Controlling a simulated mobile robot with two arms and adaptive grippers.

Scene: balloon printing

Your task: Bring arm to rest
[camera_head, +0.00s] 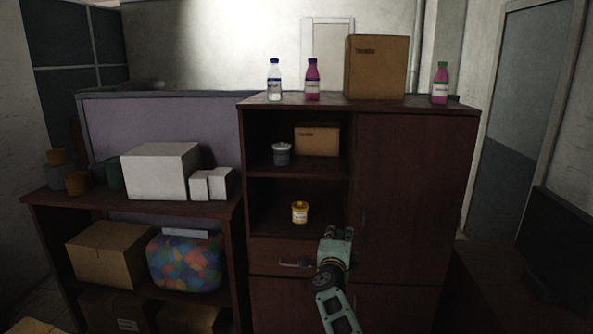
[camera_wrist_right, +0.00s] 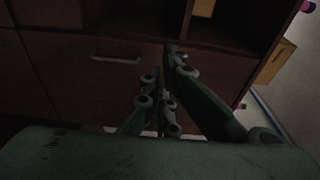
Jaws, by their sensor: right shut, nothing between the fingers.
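My right gripper (camera_head: 337,234) is in front of the dark brown cabinet (camera_head: 412,200), just right of the drawer handle (camera_head: 295,263). It is shut and empty. In the right wrist view its fingers (camera_wrist_right: 166,75) are together, pointing at the cabinet front, with the drawer handle (camera_wrist_right: 115,58) to their left. Whether the fingers touch the cabinet cannot be told. The drawer looks closed. My left gripper is in neither view.
A yellow tub (camera_head: 300,212) stands in the open niche above the drawer. Bottles and a cardboard box (camera_head: 376,67) stand on the cabinet top. A low shelf (camera_head: 65,197) with boxes is at left. A dark monitor (camera_head: 557,255) is at right.

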